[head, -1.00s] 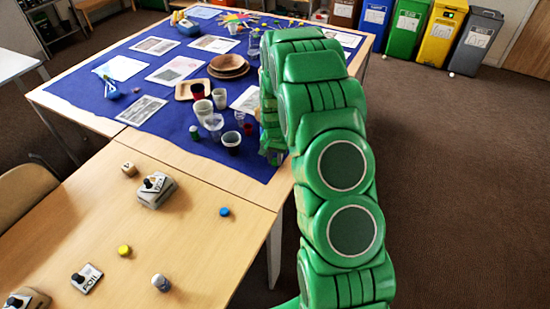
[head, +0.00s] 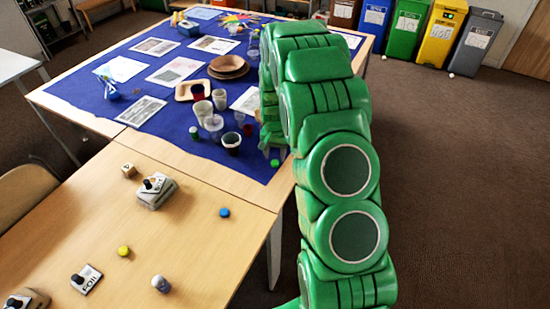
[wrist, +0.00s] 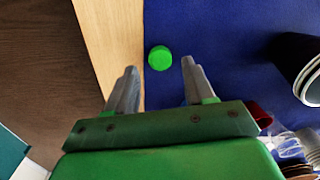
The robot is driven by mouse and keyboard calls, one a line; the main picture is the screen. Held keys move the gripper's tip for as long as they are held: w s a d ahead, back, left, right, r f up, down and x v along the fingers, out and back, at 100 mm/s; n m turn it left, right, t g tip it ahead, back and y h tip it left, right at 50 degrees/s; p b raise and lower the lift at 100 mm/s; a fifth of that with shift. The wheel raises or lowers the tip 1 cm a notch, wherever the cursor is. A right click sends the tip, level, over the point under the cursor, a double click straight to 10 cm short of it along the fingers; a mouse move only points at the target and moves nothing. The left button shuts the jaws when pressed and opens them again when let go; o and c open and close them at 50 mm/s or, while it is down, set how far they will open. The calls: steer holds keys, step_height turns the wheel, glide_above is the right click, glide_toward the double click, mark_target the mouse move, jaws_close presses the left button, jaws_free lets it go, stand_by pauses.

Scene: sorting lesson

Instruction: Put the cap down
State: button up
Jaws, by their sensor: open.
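A round green cap (wrist: 159,58) lies on the blue cloth (wrist: 220,50), close to the cloth's edge by the bare wood strip. In the head view the cap (head: 275,163) shows at the right edge of the cloth, just below my arm. My gripper (wrist: 159,66) is open in the wrist view, with a finger to each side of the cap in the picture and nothing held. The cap looks apart from both fingers. In the head view, my green arm hides most of the gripper.
Cups stand left of the cap, including a dark cup (head: 231,143) and a clear cup (head: 214,124). A wooden plate (head: 228,68) lies farther back. A blue cap (head: 224,212) and a yellow cap (head: 123,251) lie on the near table (head: 180,240), which has free room.

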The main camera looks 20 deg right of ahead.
mark_target(275, 162)
steer(key=s+a+r+n, duration=0.1)
steer(key=s+r, duration=0.3)
steer(key=r, duration=0.5)
steer(key=s+a+r, duration=0.2)
steer(key=s+r, duration=0.1)
steer(key=r, duration=0.5)
steer(key=s+a+r+n, duration=0.2)
steer(key=s+r, duration=0.2)
steer(key=s, duration=0.8)
steer(key=s+a+r+n+g, duration=0.1)
steer(key=s+r, duration=0.3)
steer(key=s, duration=0.9)
steer(key=s+a+r+n, duration=0.2)
steer(key=s+r, duration=0.3)
steer(key=s, duration=0.7)
steer(key=shift+s+a+n+g, duration=0.3)
steer(key=shift+a+n+g, duration=0.1)
steer(key=shift+a, duration=0.05)
